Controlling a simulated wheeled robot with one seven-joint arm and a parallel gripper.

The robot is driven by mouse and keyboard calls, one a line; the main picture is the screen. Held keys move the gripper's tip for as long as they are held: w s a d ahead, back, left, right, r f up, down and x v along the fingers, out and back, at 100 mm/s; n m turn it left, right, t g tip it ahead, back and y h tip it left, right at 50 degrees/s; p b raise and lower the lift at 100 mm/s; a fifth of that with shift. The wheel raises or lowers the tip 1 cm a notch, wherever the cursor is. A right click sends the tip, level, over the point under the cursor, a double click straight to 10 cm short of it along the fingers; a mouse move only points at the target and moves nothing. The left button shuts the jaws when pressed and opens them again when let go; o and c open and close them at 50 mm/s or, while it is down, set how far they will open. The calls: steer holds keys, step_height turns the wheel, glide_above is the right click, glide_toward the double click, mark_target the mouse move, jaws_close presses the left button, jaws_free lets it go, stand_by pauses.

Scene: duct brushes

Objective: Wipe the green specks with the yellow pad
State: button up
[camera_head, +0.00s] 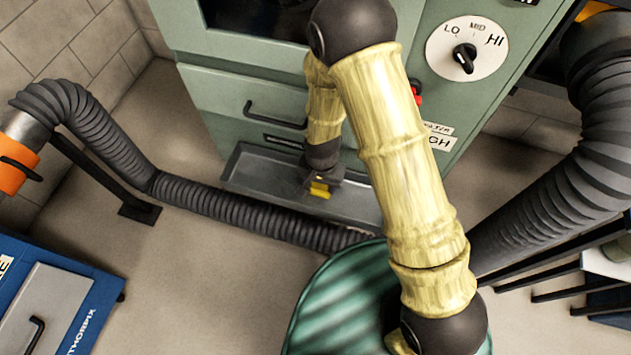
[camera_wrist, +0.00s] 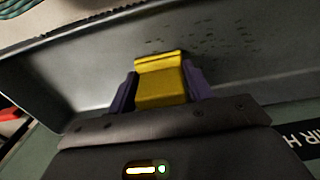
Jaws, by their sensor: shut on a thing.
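My gripper (camera_head: 320,178) is shut on the yellow pad (camera_head: 321,190), low over the grey metal tray (camera_head: 245,180) at the foot of the green cabinet. In the wrist view the yellow pad (camera_wrist: 161,85) sits between the two purple fingers of my gripper (camera_wrist: 161,90). Its far edge points into the tray (camera_wrist: 80,80). I cannot tell whether the pad touches the tray floor. Small dark specks (camera_wrist: 222,40) lie scattered on the tray beyond the pad and to its right; their green colour is hard to make out. The arm hides part of the tray in the head view.
The green cabinet (camera_head: 225,95) with a drawer handle and a dial (camera_head: 465,55) rises behind the tray. A black ribbed hose (camera_head: 235,210) runs along the tray's front. A green ribbed drum (camera_head: 330,290) stands in front. A blue case (camera_head: 60,300) is at lower left.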

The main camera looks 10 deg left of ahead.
steer(key=shift+s+d+f, duration=0.2)
steer(key=shift+d, duration=0.25)
steer(key=shift+s+d+f, duration=0.15)
steer(key=shift+d, duration=0.3)
steer(key=shift+s+r+p, duration=0.15)
steer(key=shift+r+p, duration=0.3)
steer(key=shift+r, duration=0.1)
steer(key=shift+w+a+r+p, duration=0.1)
steer(key=shift+w+r+p, duration=0.1)
steer(key=shift+r+p, duration=1.1)
steer(key=shift+w+a+r+p, duration=0.1)
steer(key=shift+w+r+p, duration=0.05)
steer(key=shift+r+p, duration=1.1)
steer(key=shift+r, duration=0.2)
step_height(320, 180, up, 3)
steer(key=p, duration=0.2)
steer(key=shift+r+p, duration=0.1)
steer(key=shift+p, duration=0.2)
